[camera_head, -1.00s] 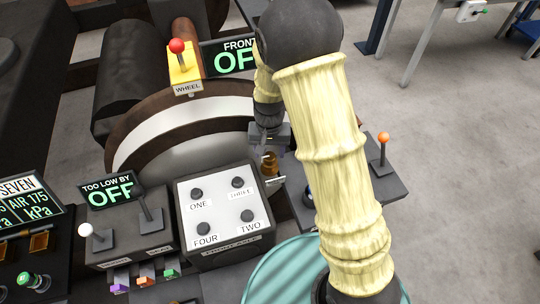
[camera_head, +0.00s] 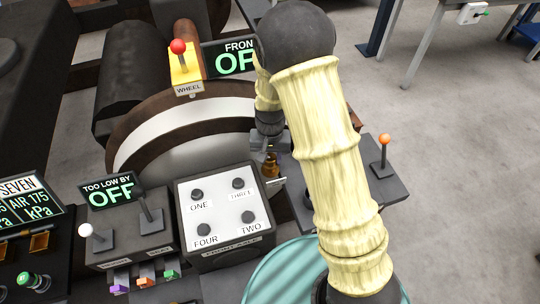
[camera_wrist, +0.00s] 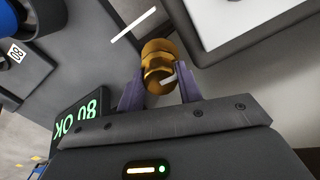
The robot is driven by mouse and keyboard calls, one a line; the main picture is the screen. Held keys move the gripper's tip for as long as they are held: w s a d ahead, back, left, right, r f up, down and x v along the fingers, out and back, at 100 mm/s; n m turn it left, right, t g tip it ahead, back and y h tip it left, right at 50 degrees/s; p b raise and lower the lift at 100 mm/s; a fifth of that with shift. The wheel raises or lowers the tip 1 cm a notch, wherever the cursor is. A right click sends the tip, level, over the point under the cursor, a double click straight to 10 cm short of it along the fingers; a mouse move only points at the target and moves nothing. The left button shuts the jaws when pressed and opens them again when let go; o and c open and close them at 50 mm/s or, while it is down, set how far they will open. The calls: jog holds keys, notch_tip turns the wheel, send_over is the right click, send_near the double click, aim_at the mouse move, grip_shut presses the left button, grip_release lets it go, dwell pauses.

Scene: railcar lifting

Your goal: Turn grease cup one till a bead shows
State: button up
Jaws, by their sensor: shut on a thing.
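The grease cup (camera_wrist: 158,62) is a brass, ribbed cap with a hexagonal part and a pale mark on its side. In the wrist view it sits between the two purple-grey fingers of my gripper (camera_wrist: 160,88), which are shut on it. In the head view the brass cup (camera_head: 271,166) shows just right of the white-topped panel, below my wrist. My arm hides part of the area around it. I cannot make out a bead of grease. No label naming this cup is readable.
The white-topped panel (camera_head: 222,207) with several black knobs stands left of the cup. An orange-knobbed lever (camera_head: 384,140) is to the right. A red-knobbed lever (camera_head: 178,47) and a green-lettered display (camera_head: 233,63) are behind. A display reading "80 OK" (camera_wrist: 78,122) shows in the wrist view.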

aim_at(270, 156)
jog(key=shift+w+r, duration=0.1)
jog(key=shift+w, duration=0.05)
jog(key=shift+d+m+p, duration=0.1)
jog(key=shift+m+p, duration=0.35)
jog(key=shift+m, duration=0.05)
jog(key=m+p, duration=0.2)
jog(key=shift+r+m, duration=0.1)
jog(key=shift+m, duration=0.2)
jog(key=shift+m+p, duration=0.65)
jog(key=shift+m, duration=0.45)
jog(key=o, duration=1)
notch_tip(270, 156, up, 17)
jog(key=p, duration=0.1)
jog(key=shift+p, duration=0.3)
